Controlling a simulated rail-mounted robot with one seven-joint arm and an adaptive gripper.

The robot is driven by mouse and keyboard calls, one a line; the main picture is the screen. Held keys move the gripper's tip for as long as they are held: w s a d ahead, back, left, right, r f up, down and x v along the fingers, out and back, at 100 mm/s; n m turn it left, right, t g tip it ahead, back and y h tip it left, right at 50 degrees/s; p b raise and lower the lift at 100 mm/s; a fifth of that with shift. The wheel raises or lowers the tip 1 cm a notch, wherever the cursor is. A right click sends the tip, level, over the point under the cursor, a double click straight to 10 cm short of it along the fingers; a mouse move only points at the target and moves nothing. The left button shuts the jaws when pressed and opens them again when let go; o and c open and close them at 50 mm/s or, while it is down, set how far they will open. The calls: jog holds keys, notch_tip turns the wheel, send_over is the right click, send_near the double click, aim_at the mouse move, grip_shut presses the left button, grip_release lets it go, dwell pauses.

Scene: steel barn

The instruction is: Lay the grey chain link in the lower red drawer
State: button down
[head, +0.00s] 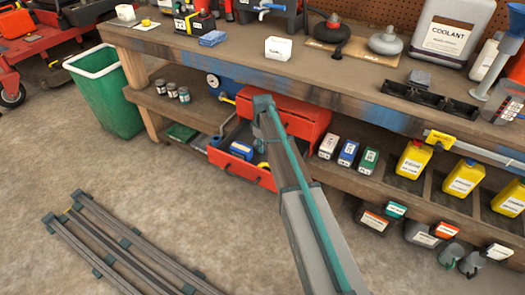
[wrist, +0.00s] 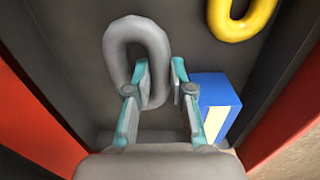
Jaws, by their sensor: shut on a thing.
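The grey chain link (wrist: 128,42) is in the wrist view, left of centre, over the grey inside of the drawer. My gripper (wrist: 160,78) is shut on the link's right side, with one finger inside its loop and one outside. I cannot tell if the link touches the drawer floor. The lower red drawer (head: 238,168) is pulled out under the bench in the head view; its red walls show at both sides of the wrist view.
A blue and yellow box (wrist: 215,100) stands in the drawer just right of my fingers. A yellow link (wrist: 240,22) lies at the far right. The upper red drawer (head: 295,118) is just above and behind. Small boxes (head: 348,152) stand on the shelf to the right.

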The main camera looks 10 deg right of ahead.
jog(key=shift+s+f, duration=0.1)
jog(key=shift+f, duration=0.85)
jog(key=c, duration=1)
grip_release()
jog(key=shift+f, duration=0.1)
jog(key=shift+r+p, duration=0.35)
jog(key=shift+r, duration=2.55)
